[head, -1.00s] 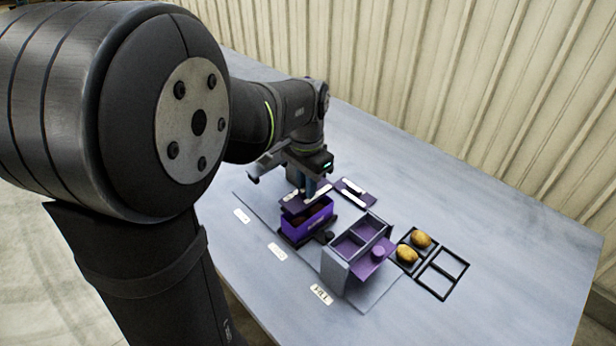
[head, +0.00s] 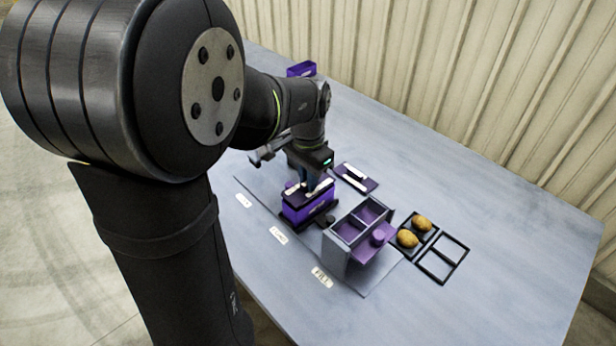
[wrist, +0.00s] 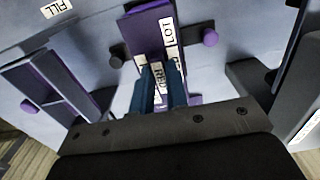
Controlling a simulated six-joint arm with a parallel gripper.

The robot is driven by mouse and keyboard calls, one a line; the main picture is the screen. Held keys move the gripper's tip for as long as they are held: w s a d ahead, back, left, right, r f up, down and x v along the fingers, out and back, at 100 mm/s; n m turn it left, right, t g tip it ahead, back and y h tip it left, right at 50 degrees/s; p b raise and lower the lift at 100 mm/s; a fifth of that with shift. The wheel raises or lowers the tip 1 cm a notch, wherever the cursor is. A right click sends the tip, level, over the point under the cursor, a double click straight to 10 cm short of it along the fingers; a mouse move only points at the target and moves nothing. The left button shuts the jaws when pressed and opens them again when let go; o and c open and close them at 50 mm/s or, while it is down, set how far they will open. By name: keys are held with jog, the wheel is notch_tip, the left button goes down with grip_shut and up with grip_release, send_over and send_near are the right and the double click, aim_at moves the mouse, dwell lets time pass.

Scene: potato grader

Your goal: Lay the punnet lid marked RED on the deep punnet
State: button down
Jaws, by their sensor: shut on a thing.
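My gripper (head: 311,186) is shut on the dark purple lid (head: 303,197), holding it by its middle. The lid shows in the wrist view (wrist: 147,38) with white labels, one reading RED between the blue fingers. In the head view, the lid lies over the purple deep punnet (head: 308,212), lined up with it and at or very near its rim. I cannot tell whether it is fully seated. The lid hides the punnet's inside. The punnet stands upright in a dark holder with round knobs.
A second dark lid (head: 356,178) lies flat behind the punnet. A grey and purple divided box (head: 349,238) stands to the right. A purple container (head: 301,69) stands at the back. The table's right side is clear.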

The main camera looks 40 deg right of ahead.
jog(key=shift+f, duration=0.6)
dwell(0.6)
jog(key=c, duration=1)
grip_release()
jog(key=shift+r, duration=0.1)
jog(key=shift+r, duration=3.4)
jog(key=shift+f, duration=3.55)
jog(key=shift+r, duration=0.15)
